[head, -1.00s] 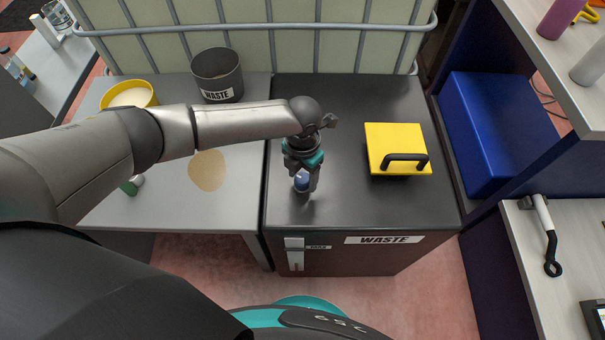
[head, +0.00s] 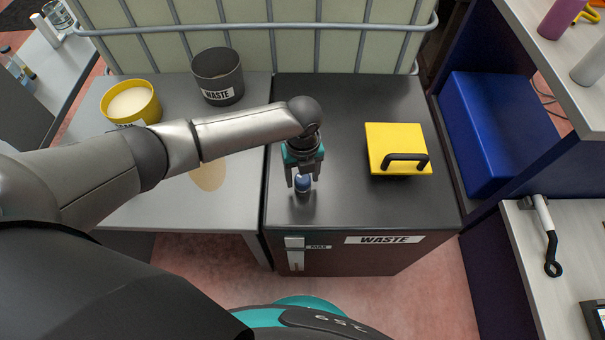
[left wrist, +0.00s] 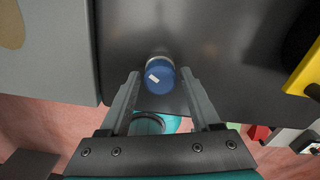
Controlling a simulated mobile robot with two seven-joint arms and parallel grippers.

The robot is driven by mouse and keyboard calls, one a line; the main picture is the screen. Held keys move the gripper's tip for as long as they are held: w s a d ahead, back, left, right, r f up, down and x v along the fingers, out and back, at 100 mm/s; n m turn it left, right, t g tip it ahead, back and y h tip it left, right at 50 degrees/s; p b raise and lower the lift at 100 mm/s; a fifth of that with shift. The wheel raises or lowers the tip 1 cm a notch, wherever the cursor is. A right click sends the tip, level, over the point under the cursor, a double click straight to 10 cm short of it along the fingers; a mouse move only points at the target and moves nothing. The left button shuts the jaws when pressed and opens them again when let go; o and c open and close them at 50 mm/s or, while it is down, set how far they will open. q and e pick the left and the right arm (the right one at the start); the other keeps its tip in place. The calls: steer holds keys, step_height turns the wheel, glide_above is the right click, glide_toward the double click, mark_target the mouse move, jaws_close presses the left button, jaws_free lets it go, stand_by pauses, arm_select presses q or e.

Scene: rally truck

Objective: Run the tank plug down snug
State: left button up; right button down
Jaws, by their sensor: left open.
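The blue tank plug (head: 303,181) stands on the dark top of the waste tank (head: 350,205), near its front left part. In the left wrist view the plug (left wrist: 160,76) shows as a round blue cap with a small white mark, on a pale collar. My left gripper (head: 303,180) points down over the plug with its fingers apart. In the left wrist view the fingers (left wrist: 158,85) lie on either side of the plug with gaps showing. How far the plug is screwed in cannot be told. My right gripper is not in view.
A yellow lid with a black handle (head: 398,148) lies on the tank top at the right. A grey waste bucket (head: 218,75) and a yellow bowl (head: 130,102) stand on the left table. A wrench (head: 547,235) lies on the right shelf.

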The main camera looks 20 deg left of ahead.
arm_select(q)
steer(key=c, duration=0.7)
steer(key=m, duration=0.5)
steer(key=shift+m, duration=0.4)
steer(key=shift+c, duration=0.2)
steer(key=m, duration=0.6)
steer(key=o, duration=0.7)
steer(key=shift+o, duration=0.2)
